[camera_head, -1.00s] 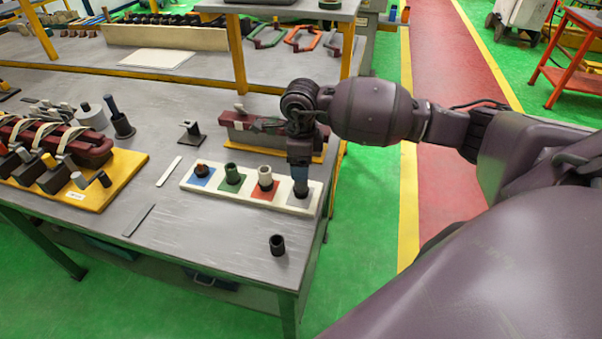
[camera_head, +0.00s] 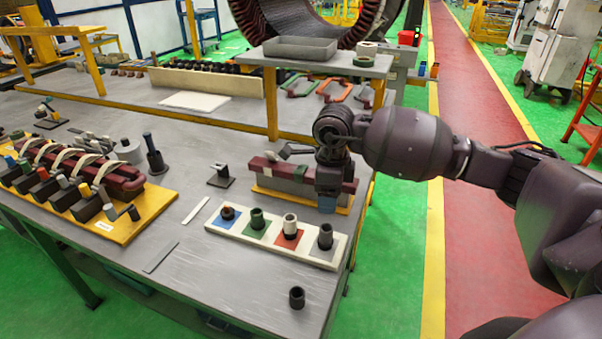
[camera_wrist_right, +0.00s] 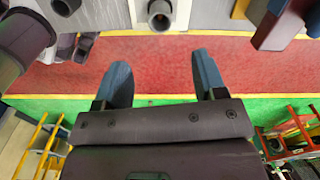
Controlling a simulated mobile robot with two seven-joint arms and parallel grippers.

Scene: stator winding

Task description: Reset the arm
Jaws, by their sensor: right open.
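My right gripper (camera_head: 327,203) is raised above the far right part of the table, in front of the maroon-topped block (camera_head: 300,173). Its two blue fingers (camera_wrist_right: 162,80) are spread apart with nothing between them in the right wrist view. A dark sleeve (camera_head: 325,237) stands upright on the grey square of a white strip, just in front of and apart from the gripper. My left gripper is not in view.
A loose black sleeve (camera_head: 297,297) stands near the table's front edge. A yellow-based fixture (camera_head: 150,222) stands left.

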